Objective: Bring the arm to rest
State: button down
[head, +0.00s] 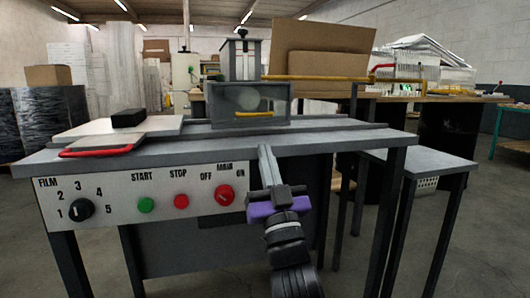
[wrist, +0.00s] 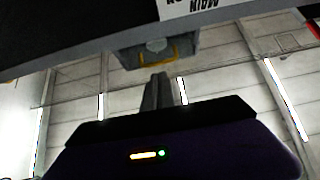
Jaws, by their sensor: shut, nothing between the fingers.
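My gripper (head: 264,150) is in front of the machine's front edge, to the right of its control panel (head: 150,196). Its fingers point up and stand close together, with nothing between them. The fingers also show from behind in the wrist view (wrist: 159,76), pointing up past the purple housing. My arm comes up from the bottom of the head view. The machine's worktop (head: 340,138) lies behind the fingers. I cannot tell how far the fingertips are from its edge.
The panel has a dark dial (head: 81,209), a green button (head: 145,205), a red button (head: 181,201) and a red knob (head: 225,195). A box with a yellow handle (head: 247,103) stands on the worktop. A lower side table (head: 430,160) stands at right. Open floor lies further right.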

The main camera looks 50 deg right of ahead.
jog(key=shift+f, duration=0.3)
jog(key=s+a+f+n+t+y, duration=0.1)
jog(key=s+a+f+n+y, duration=0.35)
jog(key=a+f+y, duration=0.35)
jog(key=s+a+f+n+y, duration=0.45)
jog(key=a+f, duration=0.25)
jog(key=f, duration=0.3)
jog(key=s+a+f+m+g+y+p, duration=0.1)
jog(key=s+a+f+g, duration=0.3)
jog(key=s+f, duration=0.55)
jog(key=s+a+f+m+g+y+p, duration=0.1)
jog(key=s+a+f+g, duration=0.4)
jog(key=s, duration=0.8)
notch_tip(320, 180, up, 37)
jog(key=d+t+p, duration=0.1)
jog(key=p, duration=3.7)
jog(key=shift+s, duration=0.4)
